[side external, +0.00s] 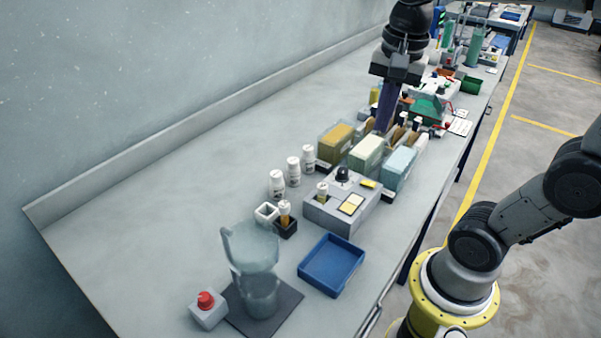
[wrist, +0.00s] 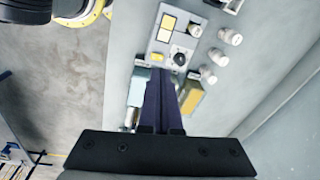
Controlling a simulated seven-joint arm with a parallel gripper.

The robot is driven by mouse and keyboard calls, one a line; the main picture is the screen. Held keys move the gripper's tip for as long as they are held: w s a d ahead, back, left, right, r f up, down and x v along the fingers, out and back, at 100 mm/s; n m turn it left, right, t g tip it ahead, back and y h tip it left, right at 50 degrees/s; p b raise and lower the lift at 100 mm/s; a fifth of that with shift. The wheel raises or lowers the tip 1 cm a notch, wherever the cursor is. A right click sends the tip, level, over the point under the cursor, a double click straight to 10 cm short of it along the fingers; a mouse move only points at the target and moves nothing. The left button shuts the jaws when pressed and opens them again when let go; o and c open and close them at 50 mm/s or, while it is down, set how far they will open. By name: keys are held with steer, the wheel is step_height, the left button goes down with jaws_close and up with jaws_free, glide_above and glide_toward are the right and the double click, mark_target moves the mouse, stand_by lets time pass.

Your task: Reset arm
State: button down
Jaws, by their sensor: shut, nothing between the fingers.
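My gripper (side external: 385,106) is shut and empty. In the side external view it points down above the bench, at the far end of the row of coloured baths. In the wrist view my gripper (wrist: 164,76) shows as two dark purple fingers lying together. The fingers hide part of the baths behind them. The baths are a yellow one (side external: 336,146), a pale green one (side external: 366,155) and a light blue one (side external: 399,170). A grey control box (side external: 322,210) with a black knob stands in front of them.
White bottles (side external: 293,171) stand left of the control box. A blue tray (side external: 332,265), a clear vessel (side external: 252,248) and a red button box (side external: 208,309) stand at the near end. More equipment (side external: 428,108) crowds the far end. The bench's left side is clear.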

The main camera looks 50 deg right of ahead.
steer(key=s+a+f+n+t, duration=0.4)
steer(key=s+f+n, duration=0.1)
steer(key=n, duration=1)
steer(key=shift+s+a+n, duration=0.15)
steer(key=shift+s+n, duration=0.15)
steer(key=shift+s, duration=0.15)
steer(key=c, duration=1.6)
jaws_free()
